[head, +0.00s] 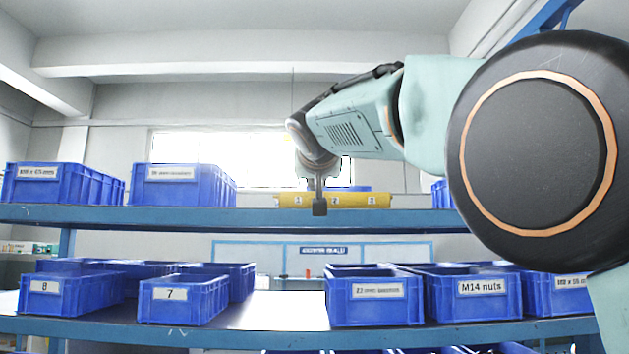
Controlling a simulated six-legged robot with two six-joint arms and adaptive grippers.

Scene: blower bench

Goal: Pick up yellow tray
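The yellow tray (362,200) sits on the upper blue shelf, near the middle of the head view. It is long and low, with small light labels along its front. My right arm comes in from the right, and its gripper (319,207) points down at the tray's front, left of its middle. The gripper covers part of the tray's front face. Its fingers overlap edge-on, so I cannot tell whether they are open or touch the tray. My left gripper is out of view.
Blue bins (184,186) stand left of the tray on the upper shelf (150,216). Something blue shows behind the tray. The lower shelf holds several labelled bins, including M14 nuts (473,293), with a bare gap (285,311) in the middle.

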